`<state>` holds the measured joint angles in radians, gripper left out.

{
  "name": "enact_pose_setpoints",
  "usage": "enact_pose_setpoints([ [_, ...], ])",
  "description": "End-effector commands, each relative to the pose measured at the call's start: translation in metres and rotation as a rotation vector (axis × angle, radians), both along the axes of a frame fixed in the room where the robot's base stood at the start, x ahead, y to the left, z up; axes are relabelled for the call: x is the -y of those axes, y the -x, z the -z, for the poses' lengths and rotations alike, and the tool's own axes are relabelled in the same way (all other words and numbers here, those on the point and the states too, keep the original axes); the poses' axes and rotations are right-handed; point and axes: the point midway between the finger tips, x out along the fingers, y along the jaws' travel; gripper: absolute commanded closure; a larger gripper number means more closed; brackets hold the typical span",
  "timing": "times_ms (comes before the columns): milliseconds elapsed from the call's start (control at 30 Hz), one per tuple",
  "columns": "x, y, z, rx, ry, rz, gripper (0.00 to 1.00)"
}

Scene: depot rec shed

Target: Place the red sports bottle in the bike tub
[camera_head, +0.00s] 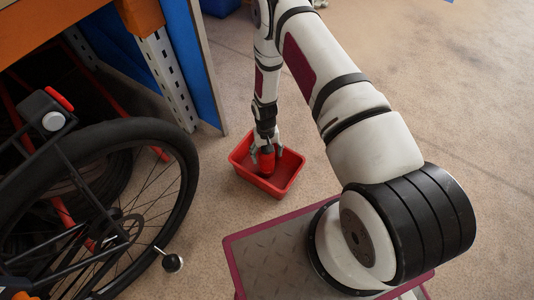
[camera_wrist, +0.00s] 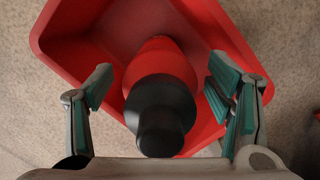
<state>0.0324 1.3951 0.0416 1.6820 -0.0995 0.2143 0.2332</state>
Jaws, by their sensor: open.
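The red sports bottle (camera_wrist: 162,62) has a black cap that points toward the wrist camera. It stands inside the red tub (camera_wrist: 232,35), near the tub's lower edge in the wrist view. In the head view the bottle (camera_head: 266,162) shows inside the tub (camera_head: 285,185) on the floor. My gripper (camera_wrist: 164,90) is open, with one finger on each side of the bottle and a visible gap on both sides. In the head view my gripper (camera_head: 266,150) reaches down over the tub. The bottle's base is hidden.
A bicycle wheel (camera_head: 185,190) with a black tyre stands left of the tub. An orange and blue rack (camera_head: 175,85) with a pale perforated post is behind it. Part of a blue container (camera_head: 220,6) shows at the top. The carpeted floor at the right is clear.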

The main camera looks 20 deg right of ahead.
Motion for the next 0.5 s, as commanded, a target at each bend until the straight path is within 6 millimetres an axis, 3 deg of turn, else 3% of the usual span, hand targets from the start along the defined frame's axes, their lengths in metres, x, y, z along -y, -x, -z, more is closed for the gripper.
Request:
enact_pose_setpoints([
  [167, 0.0, -0.001, -0.01, 0.001, 0.0, 0.0, 0.26],
  [500, 0.002, -0.012, -0.079, 0.003, 0.0, 0.001, 0.26],
])
